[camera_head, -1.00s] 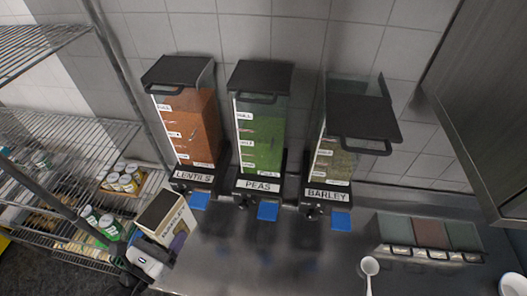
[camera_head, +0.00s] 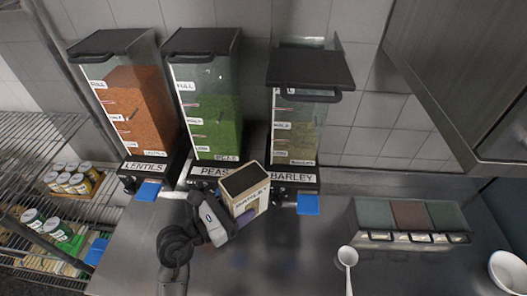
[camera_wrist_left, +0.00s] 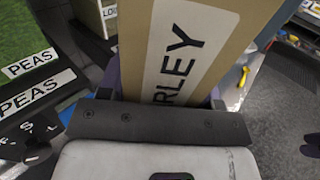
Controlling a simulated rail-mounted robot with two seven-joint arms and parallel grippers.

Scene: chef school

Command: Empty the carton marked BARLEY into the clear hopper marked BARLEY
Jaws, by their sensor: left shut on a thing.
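The BARLEY carton (camera_head: 250,197) is a tan box with a white label and a dark top, tilted a little, in front of the PEAS and BARLEY hoppers. My left gripper (camera_head: 222,218) is shut on its lower part. In the left wrist view the carton (camera_wrist_left: 205,40) rises from the jaws, with part of BARLEY readable. The clear BARLEY hopper (camera_head: 298,125) stands behind and to the right, partly filled with pale grain. Its black lid (camera_head: 310,69) sits forward, with clear walls showing behind it. My right gripper is out of view.
The LENTILS hopper (camera_head: 137,105) and PEAS hopper (camera_head: 208,105) stand left, lids closed. Blue tabs project below the hoppers. A white spoon (camera_head: 348,262), a tray of lidded compartments (camera_head: 410,220) and a white bowl (camera_head: 507,272) lie right. A hood overhangs upper right. The middle counter is mostly clear.

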